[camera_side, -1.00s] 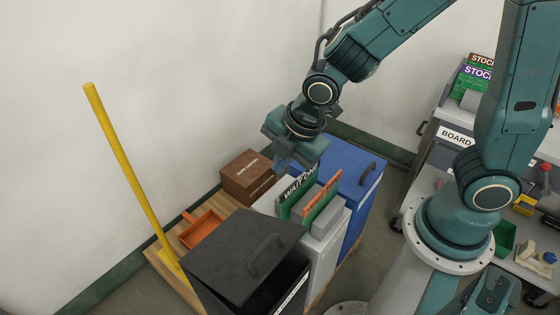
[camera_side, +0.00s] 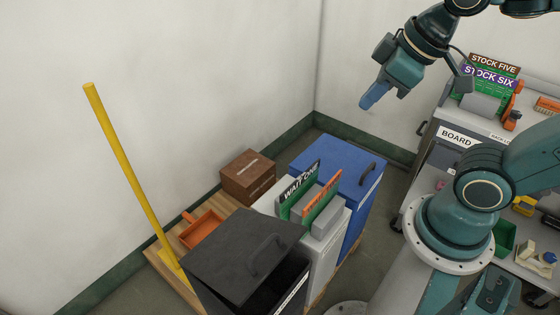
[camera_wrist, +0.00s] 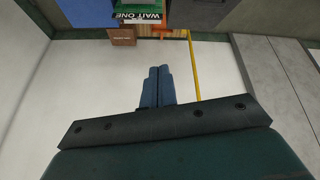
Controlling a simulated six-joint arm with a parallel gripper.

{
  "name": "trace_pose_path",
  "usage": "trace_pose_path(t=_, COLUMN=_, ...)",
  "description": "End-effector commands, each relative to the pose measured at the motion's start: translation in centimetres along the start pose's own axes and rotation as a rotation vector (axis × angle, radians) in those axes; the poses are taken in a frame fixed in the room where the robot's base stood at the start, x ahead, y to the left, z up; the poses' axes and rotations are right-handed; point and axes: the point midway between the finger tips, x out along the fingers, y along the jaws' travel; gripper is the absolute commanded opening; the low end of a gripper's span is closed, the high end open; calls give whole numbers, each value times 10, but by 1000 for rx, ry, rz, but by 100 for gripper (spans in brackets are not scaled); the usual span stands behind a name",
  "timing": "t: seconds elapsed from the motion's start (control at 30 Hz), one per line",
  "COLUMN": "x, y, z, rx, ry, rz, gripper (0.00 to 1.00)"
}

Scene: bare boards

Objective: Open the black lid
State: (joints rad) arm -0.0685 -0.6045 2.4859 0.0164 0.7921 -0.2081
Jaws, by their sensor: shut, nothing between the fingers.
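The black lid (camera_side: 236,247) with its bar handle (camera_side: 265,257) lies over the black bin (camera_side: 282,289) at the bottom of the side view. It looks tilted, with a dark gap under its right front edge. My gripper (camera_side: 369,101) is high above the floor, right of and behind the blue-lidded bin, well apart from the black lid. Its blue fingers are shut together and empty. They also show shut in the wrist view (camera_wrist: 158,72). A dark surface at the top of the wrist view may be the black lid; I cannot tell.
A grey bin (camera_side: 324,251) with upright signs stands between the black bin and the blue bin (camera_side: 338,162). A brown box (camera_side: 248,174), orange tray (camera_side: 204,230) and yellow pole (camera_side: 125,167) are by the wall. A loaded bench (camera_side: 468,142) is at right.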

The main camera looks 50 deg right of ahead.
Motion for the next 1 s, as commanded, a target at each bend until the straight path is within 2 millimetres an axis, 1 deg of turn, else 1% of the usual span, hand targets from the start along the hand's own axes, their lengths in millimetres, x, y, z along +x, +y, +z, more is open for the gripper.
trace_pose_path(t=0.03, x=-7, y=2, z=6, rx=58, ry=10, rz=7, gripper=0)
trace_pose_path(t=0.2, x=-22, y=4, z=20, rx=199, ry=19, rz=18, gripper=0)
trace_pose_path(t=0.43, x=-27, y=4, z=27, rx=261, ry=21, rz=23, gripper=0)
trace_pose_path(t=0.47, x=-27, y=4, z=27, rx=262, ry=21, rz=23, gripper=4)
trace_pose_path(t=0.6, x=-26, y=4, z=25, rx=252, ry=17, rz=20, gripper=31)
trace_pose_path(t=0.63, x=-26, y=4, z=24, rx=247, ry=15, rz=19, gripper=36)
trace_pose_path(t=0.83, x=-20, y=2, z=12, rx=175, ry=-20, rz=0, gripper=36)
trace_pose_path(t=1.0, x=-10, y=-3, z=-7, rx=58, ry=-72, rz=-33, gripper=36)
